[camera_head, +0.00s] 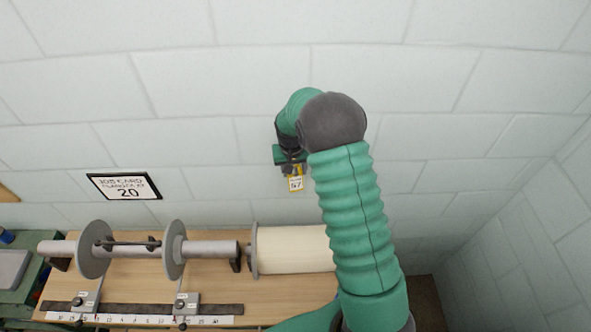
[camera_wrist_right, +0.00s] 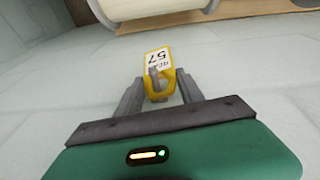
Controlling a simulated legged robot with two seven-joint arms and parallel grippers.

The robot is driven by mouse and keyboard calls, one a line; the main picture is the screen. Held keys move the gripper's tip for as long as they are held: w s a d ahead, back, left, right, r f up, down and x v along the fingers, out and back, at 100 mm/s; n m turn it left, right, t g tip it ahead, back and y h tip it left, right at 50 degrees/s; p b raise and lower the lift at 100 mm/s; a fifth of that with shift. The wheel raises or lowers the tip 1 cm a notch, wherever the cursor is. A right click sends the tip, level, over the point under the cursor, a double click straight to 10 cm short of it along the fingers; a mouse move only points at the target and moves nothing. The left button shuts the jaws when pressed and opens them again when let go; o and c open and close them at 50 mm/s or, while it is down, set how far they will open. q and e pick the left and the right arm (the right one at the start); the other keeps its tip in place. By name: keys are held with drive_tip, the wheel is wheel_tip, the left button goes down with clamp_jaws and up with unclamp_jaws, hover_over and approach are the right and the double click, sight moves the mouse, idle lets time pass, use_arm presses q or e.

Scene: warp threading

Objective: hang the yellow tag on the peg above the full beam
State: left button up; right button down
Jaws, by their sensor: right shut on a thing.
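The yellow tag (camera_head: 296,184) has a white label reading 57 and hangs at my right gripper (camera_head: 291,170), in front of the wall above the full beam. In the right wrist view the tag (camera_wrist_right: 157,58) sits between the fingers of my right gripper (camera_wrist_right: 158,85), which is shut on it. A small grey piece shows at the tag's hole; I cannot tell whether it is the peg. The full beam (camera_head: 288,250), a cream roll with a grey flange, lies on the bench, partly behind my right arm. It also shows in the wrist view (camera_wrist_right: 135,8). My left gripper is not in view.
A bare beam (camera_head: 210,248) with grey discs lies left of the full beam on the wooden bench (camera_head: 150,283). A ruler strip (camera_head: 140,319) runs along the front. A framed job card (camera_head: 124,187) reading 20 is on the wall. The wall right of my arm is clear.

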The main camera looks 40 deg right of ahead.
drive_tip(key=c, duration=1.1)
unclamp_jaws()
drive_tip(key=shift+s, duration=0.1)
drive_tip(key=o, duration=0.4)
drive_tip(key=shift+s+d, duration=0.15)
drive_tip(key=shift+d, duration=0.1)
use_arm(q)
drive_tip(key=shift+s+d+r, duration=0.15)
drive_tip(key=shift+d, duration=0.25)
use_arm(e)
drive_tip(key=shift+o, duration=0.2)
